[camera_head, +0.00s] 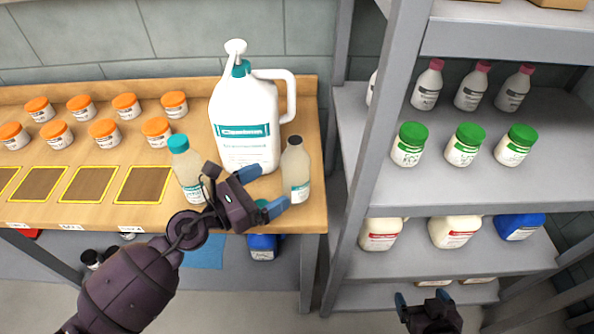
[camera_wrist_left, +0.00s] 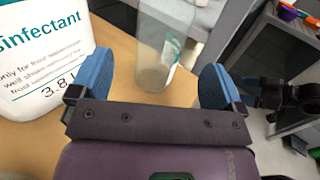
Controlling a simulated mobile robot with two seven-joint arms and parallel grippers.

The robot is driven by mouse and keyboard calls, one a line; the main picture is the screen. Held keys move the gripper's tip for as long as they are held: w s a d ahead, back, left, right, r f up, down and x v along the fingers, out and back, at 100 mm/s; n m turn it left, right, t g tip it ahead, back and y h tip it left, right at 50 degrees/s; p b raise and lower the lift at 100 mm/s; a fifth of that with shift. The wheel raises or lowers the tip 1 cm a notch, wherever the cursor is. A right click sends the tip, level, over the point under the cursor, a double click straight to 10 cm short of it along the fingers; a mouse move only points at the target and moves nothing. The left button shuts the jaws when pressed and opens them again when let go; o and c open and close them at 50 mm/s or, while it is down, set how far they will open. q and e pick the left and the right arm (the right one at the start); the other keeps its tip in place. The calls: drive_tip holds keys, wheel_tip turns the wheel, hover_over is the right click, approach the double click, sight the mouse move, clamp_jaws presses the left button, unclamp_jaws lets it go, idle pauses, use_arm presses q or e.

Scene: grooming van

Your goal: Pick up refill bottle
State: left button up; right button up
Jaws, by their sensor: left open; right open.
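A translucent bottle with a grey-brown cap (camera_head: 296,170) stands upright near the table's right edge. It also shows in the left wrist view (camera_wrist_left: 163,45), between and beyond my open fingers, with its top out of frame. A similar bottle with a teal cap (camera_head: 184,165) stands to the left, partly behind my left arm. I cannot tell which one is called the refill bottle. My left gripper (camera_head: 262,190) is open and empty, just left of the grey-capped bottle and pointing at it. My right gripper (camera_head: 428,300) is open and empty at the bottom, in front of the shelves.
A large white disinfectant jug (camera_head: 245,125) with a pump stands close behind my left gripper. Several orange-lidded jars (camera_head: 157,131) stand on the wooden table (camera_head: 100,215), with yellow-edged squares in front. A grey shelf unit (camera_head: 400,200) with jars and bottles stands at the right.

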sight(283, 181)
use_arm(q)
drive_tip(key=shift+f+x, duration=0.2)
drive_tip(key=shift+x, duration=1.65)
drive_tip(key=shift+f+x, duration=0.15)
drive_tip(key=shift+x, duration=1.65)
drive_tip(key=shift+c, duration=0.2)
drive_tip(key=c, duration=1)
